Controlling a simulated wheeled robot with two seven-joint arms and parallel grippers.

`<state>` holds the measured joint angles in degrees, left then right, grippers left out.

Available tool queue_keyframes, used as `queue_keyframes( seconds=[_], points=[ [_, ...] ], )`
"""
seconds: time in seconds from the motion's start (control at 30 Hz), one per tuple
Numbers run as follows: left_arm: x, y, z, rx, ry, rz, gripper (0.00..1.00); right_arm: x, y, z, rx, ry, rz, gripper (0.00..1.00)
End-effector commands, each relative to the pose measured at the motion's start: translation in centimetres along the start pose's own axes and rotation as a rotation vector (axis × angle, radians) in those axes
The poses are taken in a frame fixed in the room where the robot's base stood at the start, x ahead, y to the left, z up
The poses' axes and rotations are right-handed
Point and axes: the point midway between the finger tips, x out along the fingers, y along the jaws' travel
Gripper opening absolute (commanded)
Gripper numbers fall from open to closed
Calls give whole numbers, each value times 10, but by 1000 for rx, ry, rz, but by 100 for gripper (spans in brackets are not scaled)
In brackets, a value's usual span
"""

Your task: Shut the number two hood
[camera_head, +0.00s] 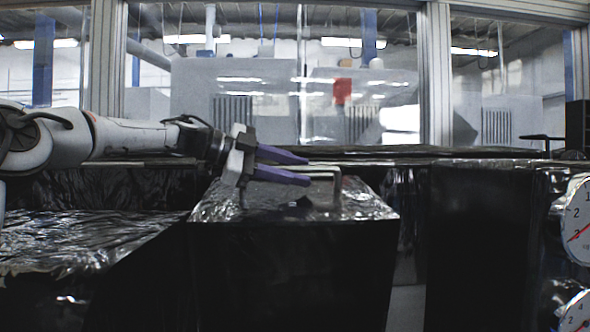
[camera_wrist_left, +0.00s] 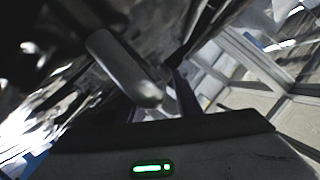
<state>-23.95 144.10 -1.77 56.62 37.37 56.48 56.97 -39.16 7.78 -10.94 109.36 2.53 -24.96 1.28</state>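A dark, glossy box-shaped hood (camera_head: 290,270) stands in the middle of the head view, with a shiny crinkled top. No number shows on it, so I cannot tell whether it is number two. A thin grey bent-bar handle (camera_head: 337,188) rises from its top. My left gripper (camera_head: 308,170) reaches in from the left at this handle, its two purple fingers apart. In the left wrist view the rounded metal handle (camera_wrist_left: 125,70) is close in front of the gripper. Whether the bar lies between the fingers is unclear. My right gripper is not in view.
A lower dark shiny surface (camera_head: 80,240) lies to the left. A tall dark panel (camera_head: 485,245) stands to the right. White dial gauges (camera_head: 577,215) are at the right edge. A dark ledge and windows (camera_head: 300,90) run behind.

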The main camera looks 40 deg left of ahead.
Motion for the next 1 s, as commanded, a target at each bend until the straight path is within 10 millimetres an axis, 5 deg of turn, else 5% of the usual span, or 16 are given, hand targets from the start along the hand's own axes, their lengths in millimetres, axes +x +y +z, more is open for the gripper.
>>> queue_keyframes(
  seconds=[0.23,0.4,0.77,1.0],
  points=[
    [0,0,0,0,0,-1,29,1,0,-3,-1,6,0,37],
    [0,0,0,0,0,-1,1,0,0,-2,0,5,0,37],
    [-1,2,-2,6,1,-5,0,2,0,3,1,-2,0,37],
    [-8,20,-20,61,5,-26,0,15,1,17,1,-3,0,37]
  ],
)
